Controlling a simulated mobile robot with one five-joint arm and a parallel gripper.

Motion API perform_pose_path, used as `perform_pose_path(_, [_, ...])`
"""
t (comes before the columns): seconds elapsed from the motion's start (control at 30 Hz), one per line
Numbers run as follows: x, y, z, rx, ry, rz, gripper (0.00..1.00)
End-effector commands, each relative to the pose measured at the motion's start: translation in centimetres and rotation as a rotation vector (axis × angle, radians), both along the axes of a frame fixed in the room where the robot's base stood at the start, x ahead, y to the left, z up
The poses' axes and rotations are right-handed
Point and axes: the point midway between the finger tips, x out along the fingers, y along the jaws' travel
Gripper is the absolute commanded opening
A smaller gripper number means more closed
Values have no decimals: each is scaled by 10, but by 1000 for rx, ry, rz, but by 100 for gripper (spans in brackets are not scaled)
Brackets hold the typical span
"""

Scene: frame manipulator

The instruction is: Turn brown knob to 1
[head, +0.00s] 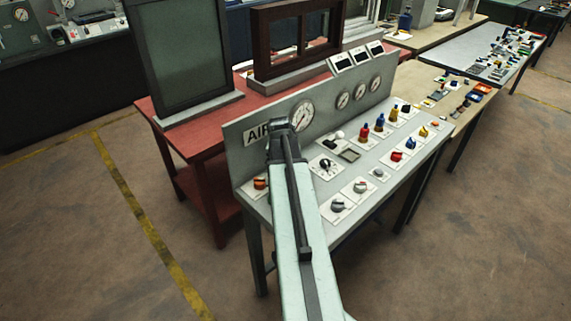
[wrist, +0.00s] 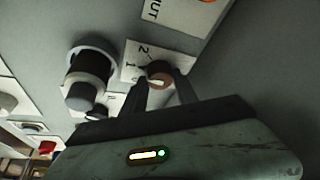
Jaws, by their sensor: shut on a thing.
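The brown knob (wrist: 159,70) sits on a white label plate (wrist: 134,58) in the wrist view. The marks 2 and 1 show on the plate to the knob's left, with a further mark below partly covered by a finger. A pale pointer mark shows on the knob's lower side; which number it points at is hard to tell. My gripper (wrist: 163,82) has one dark finger on each side of the knob and is shut on it. In the head view my arm hides the brown knob and my fingertips.
In the wrist view a large dark cylindrical knob (wrist: 88,78) stands close left of my gripper. In the head view the grey console (head: 400,165) carries gauges, coloured knobs and switches right of my arm. A red table (head: 190,140) stands behind it.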

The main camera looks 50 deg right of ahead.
Motion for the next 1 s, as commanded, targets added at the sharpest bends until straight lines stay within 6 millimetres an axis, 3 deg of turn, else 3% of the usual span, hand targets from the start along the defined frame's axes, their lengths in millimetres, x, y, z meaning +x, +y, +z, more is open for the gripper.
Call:
perform_pose_path(0.17, [0,1,0,3,1,0,0])
perform_pose_path(0.2, [0,1,0,3,1,0,46])
perform_pose_path(0.27, [0,1,0,2,0,0,57])
perform_pose_path(0.67, [-1,2,7,1,0,1,57])
perform_pose_path(1.0, [-13,20,63,0,1,2,57])
